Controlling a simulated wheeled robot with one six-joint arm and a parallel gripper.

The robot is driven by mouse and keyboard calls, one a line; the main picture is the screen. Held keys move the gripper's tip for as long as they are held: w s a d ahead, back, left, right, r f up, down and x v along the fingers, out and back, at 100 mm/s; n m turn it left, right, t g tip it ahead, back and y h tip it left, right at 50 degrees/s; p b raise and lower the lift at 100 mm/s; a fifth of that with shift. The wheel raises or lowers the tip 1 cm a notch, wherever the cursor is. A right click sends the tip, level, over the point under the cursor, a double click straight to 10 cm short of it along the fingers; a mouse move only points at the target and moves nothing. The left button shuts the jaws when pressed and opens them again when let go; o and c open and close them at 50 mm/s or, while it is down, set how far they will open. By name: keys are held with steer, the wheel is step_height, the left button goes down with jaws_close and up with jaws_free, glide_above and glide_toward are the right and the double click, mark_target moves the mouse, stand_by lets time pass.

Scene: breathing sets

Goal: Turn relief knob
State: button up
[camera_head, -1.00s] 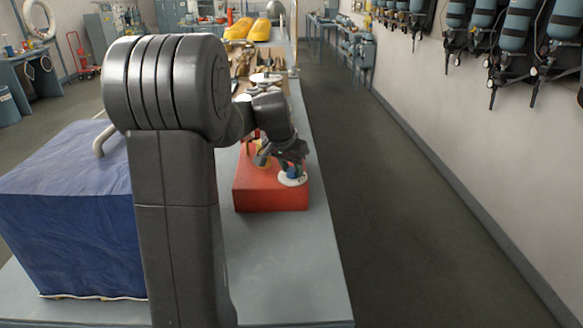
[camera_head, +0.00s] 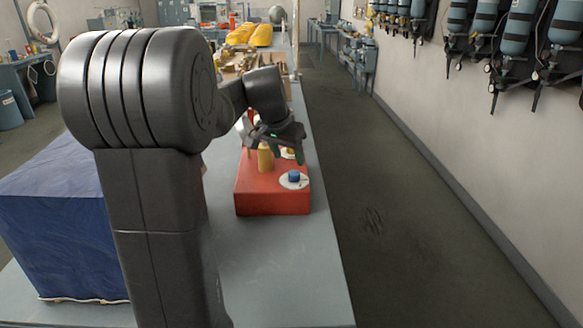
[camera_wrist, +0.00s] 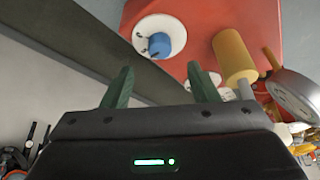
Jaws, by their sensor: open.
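A blue knob (camera_head: 294,176) on a white round dial (camera_head: 301,185) sits at the front right of the top of a red box (camera_head: 272,201). My gripper (camera_head: 285,150) hangs above the back right of the box, open and empty, behind and above the blue knob. In the wrist view the blue knob (camera_wrist: 159,44) lies beyond the two green fingertips (camera_wrist: 160,83), apart from them. The relief label cannot be read, so I cannot tell by name which knob is the relief knob.
A yellow cylinder (camera_head: 265,158) stands on the box left of the blue knob. A round gauge (camera_wrist: 296,92) is right of it in the wrist view. A blue-covered block (camera_head: 68,240) stands left. The grey bench (camera_head: 285,270) in front is clear.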

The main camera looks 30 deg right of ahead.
mark_target(294, 173)
steer(key=v, duration=0.6)
steer(key=shift+a+r, duration=0.2)
steer(key=shift+r, duration=0.2)
steer(key=shift+s+f, duration=0.1)
steer(key=shift+f, duration=0.05)
steer(key=x, duration=1.3)
steer(key=shift+d+f+p, duration=0.2)
steer(key=shift+f+p, duration=0.1)
